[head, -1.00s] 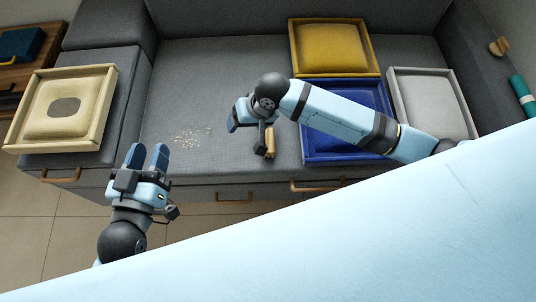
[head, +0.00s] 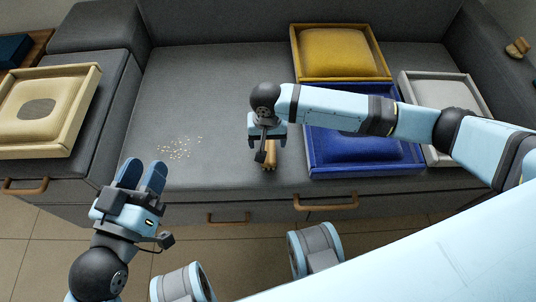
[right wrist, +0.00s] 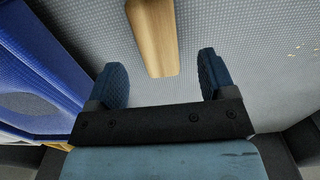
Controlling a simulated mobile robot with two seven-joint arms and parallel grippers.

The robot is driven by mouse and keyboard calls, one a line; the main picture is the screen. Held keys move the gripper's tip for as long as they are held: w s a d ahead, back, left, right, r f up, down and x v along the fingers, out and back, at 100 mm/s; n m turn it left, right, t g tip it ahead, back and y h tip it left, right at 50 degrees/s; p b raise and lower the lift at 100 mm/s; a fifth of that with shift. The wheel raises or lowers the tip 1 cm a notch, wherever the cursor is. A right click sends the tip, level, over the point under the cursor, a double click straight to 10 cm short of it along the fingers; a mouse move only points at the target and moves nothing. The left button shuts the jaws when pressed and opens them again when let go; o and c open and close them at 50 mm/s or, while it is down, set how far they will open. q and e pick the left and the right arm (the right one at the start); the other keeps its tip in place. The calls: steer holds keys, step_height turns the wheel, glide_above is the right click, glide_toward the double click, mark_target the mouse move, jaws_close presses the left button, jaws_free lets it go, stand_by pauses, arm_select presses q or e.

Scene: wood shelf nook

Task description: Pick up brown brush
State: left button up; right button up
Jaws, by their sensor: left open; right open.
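The brown brush (head: 270,155) lies on the grey seat, partly hidden under my right gripper (head: 266,140). In the right wrist view the brush (right wrist: 153,38) is a light wooden bar, cut off by the top edge. It lies ahead of and between the two spread fingers of my right gripper (right wrist: 160,82), which is open and empty. I cannot tell how high the fingers are above the seat. My left gripper (head: 142,176) is open and empty at the left, over the seat's front edge.
Light crumbs (head: 180,147) are scattered on the seat left of the brush. A blue tray (head: 360,170) with a cushion stands just right of it. A yellow tray (head: 340,78), a white tray (head: 478,95) and a cream tray (head: 88,100) also hold cushions. Drawer handles (head: 325,204) line the front.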

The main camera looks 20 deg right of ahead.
mark_target(268, 148)
step_height(268, 148, down, 5)
steer(key=b, duration=0.3)
steer(key=shift+s+d+b, duration=0.1)
steer(key=shift+s+b, duration=0.05)
steer(key=shift+b, duration=0.15)
steer(key=shift+f, duration=0.25)
arm_select(q)
steer(key=f, duration=0.1)
steer(key=f+g, duration=0.1)
steer(key=f+m, duration=0.1)
steer(key=f, duration=0.1)
steer(key=shift+w, duration=0.25)
arm_select(e)
steer(key=shift+r, duration=0.1)
steer(key=shift+c, duration=0.2)
steer(key=c, duration=1)
